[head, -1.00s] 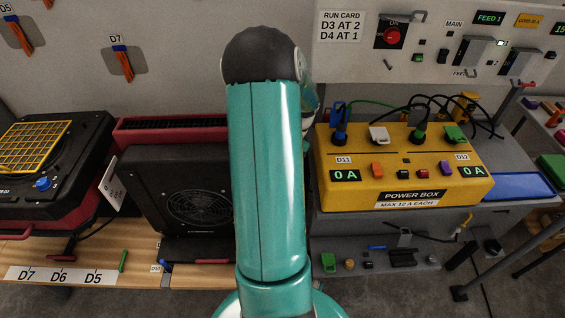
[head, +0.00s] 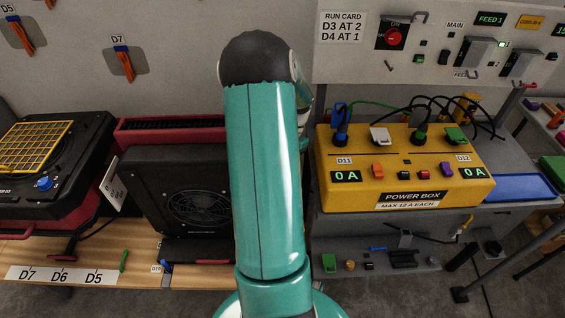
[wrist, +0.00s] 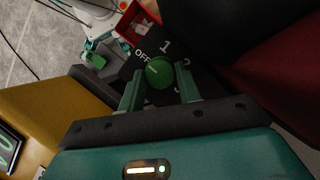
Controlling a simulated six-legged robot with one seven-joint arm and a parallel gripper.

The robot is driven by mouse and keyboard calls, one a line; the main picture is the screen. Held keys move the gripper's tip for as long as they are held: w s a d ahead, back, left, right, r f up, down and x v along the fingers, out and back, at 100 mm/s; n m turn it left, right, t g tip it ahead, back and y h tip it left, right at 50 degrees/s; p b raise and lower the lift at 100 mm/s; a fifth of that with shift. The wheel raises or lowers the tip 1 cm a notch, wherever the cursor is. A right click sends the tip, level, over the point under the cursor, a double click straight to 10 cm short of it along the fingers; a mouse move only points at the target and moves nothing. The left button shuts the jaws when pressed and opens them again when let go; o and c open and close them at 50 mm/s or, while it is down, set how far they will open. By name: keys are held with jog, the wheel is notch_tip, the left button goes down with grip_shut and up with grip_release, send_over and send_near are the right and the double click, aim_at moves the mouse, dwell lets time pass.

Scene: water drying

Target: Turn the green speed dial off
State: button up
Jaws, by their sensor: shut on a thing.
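The green speed dial (wrist: 160,72) is round, with a pale pointer line on its face, and sits on a dark panel in the wrist view. White marks OFF, 1 and 2 stand around it, and the pointer line is on the OFF side. My gripper (wrist: 160,86) has its two green fingers on either side of the dial, shut on it. The dial and the gripper do not show in the head view, where my teal arm blocks the middle.
The yellow power box (head: 405,170) stands right of my arm, both displays reading 0 A. A black blower with a round grille (head: 197,204) stands left of my arm. A control panel (head: 440,45) with a red switch is at the upper right. Cables run behind the power box.

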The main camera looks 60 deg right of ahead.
jog(key=o, duration=1)
jog(key=shift+w+a, duration=0.1)
jog(key=shift+w, duration=0.05)
jog(key=shift+c, duration=0.2)
jog(key=shift+d+r, duration=0.25)
jog(key=shift+r, duration=0.2)
jog(key=v, duration=1.3)
jog(key=shift+a, duration=0.2)
